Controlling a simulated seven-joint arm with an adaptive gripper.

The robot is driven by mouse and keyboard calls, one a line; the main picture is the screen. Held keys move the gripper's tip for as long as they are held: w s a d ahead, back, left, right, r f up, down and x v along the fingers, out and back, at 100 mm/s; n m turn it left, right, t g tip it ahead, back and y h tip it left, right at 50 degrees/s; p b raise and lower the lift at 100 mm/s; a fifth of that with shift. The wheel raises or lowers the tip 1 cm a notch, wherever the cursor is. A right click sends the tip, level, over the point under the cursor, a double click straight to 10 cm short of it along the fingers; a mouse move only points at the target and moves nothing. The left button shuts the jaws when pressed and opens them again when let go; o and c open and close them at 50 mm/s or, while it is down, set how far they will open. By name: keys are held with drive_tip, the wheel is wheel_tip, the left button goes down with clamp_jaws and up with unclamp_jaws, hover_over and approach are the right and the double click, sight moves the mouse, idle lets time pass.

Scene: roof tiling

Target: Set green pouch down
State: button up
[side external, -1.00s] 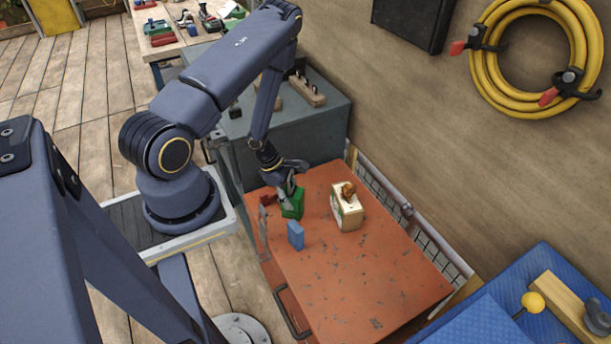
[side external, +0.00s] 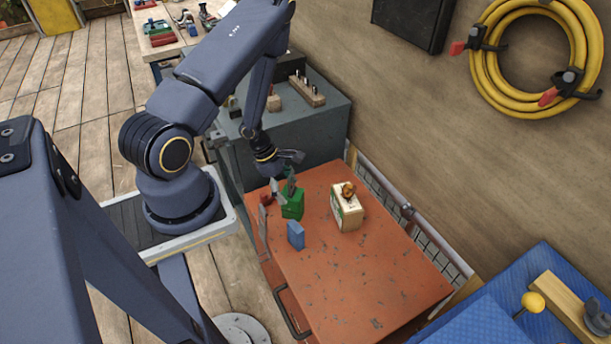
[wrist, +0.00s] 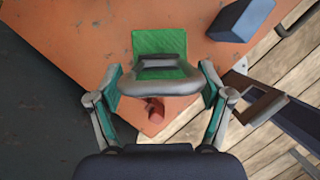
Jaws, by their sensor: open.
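The green pouch (side external: 293,206) stands on the orange tabletop near its back left part, behind the blue block. In the wrist view the green pouch (wrist: 160,45) lies ahead of my gripper, with a grey, handle-like part on its near side. My gripper (side external: 283,186) is open and just above and behind the pouch. In the wrist view the fingers of my gripper (wrist: 160,88) are spread to either side of the pouch's near end. I cannot tell whether a finger touches it.
A blue block (side external: 296,235) stands close in front of the pouch. A cream box (side external: 346,208) with a brown item on top stands to the right. A small red piece (wrist: 154,108) lies below my gripper. The orange tabletop (side external: 365,290) is clear toward the front.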

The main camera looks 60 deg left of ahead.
drive_tip(key=w+v, duration=0.1)
drive_tip(key=v, duration=0.8)
drive_tip(key=w+d+r+m+h, duration=0.1)
drive_tip(key=w+d+r+m, duration=0.2)
drive_tip(key=d+r+m, duration=0.55)
drive_tip(key=w+d+r+m+h, duration=0.15)
drive_tip(key=d+r+m, duration=0.35)
drive_tip(key=r, duration=0.6)
drive_tip(key=s+d+r+m+t+y, duration=0.2)
drive_tip(key=s+r+m+y, duration=0.3)
drive_tip(key=s+r+m, duration=0.4)
wheel_tip(320, 180, up, 5)
drive_tip(key=d+m, duration=0.1)
drive_tip(key=m, duration=0.3)
drive_tip(key=shift+f+y, duration=0.15)
drive_tip(key=shift+y, duration=0.2)
